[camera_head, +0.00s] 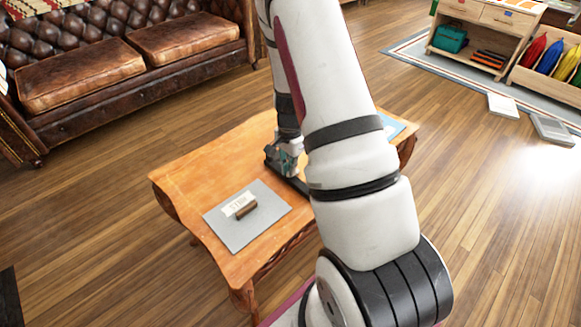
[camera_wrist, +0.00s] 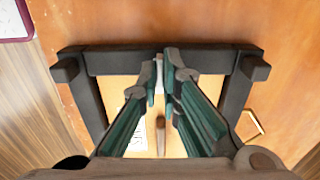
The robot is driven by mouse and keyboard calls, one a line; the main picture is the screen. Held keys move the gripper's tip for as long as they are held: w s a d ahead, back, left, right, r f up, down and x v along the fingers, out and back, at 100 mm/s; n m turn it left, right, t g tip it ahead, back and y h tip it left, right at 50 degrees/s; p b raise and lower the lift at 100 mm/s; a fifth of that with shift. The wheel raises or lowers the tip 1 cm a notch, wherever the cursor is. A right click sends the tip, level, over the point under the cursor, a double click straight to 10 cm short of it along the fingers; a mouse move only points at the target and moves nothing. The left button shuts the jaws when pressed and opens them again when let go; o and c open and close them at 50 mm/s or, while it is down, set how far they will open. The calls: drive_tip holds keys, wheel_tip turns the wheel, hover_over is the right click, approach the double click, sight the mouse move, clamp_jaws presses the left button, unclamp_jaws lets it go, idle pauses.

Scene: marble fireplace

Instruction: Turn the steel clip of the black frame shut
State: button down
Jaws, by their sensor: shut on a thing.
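The black frame (camera_wrist: 118,62) lies flat on the wooden table, its far bar and two side bars showing in the wrist view. In the head view only a dark piece of it (camera_head: 297,186) shows beside my arm. My gripper (camera_wrist: 161,70), with teal fingers and grey tips, is over the middle of the far bar. Its tips are close together around a small pale piece (camera_wrist: 159,87), which looks like the steel clip; most of it is hidden, so its angle cannot be told. In the head view my gripper (camera_head: 284,160) is low at the table.
A grey mat (camera_head: 235,237) with a lettered card (camera_head: 238,204) and a brown block (camera_head: 246,210) lies on the table (camera_head: 190,170). A blue sheet (camera_head: 392,126) lies at the right end. A leather sofa (camera_head: 120,60) stands behind. The table's left part is free.

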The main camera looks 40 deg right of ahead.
drive_tip(key=c, duration=1.8)
unclamp_jaws()
drive_tip(key=shift+r, duration=0.1)
wheel_tip(320, 180, up, 12)
drive_tip(key=shift+f, duration=0.1)
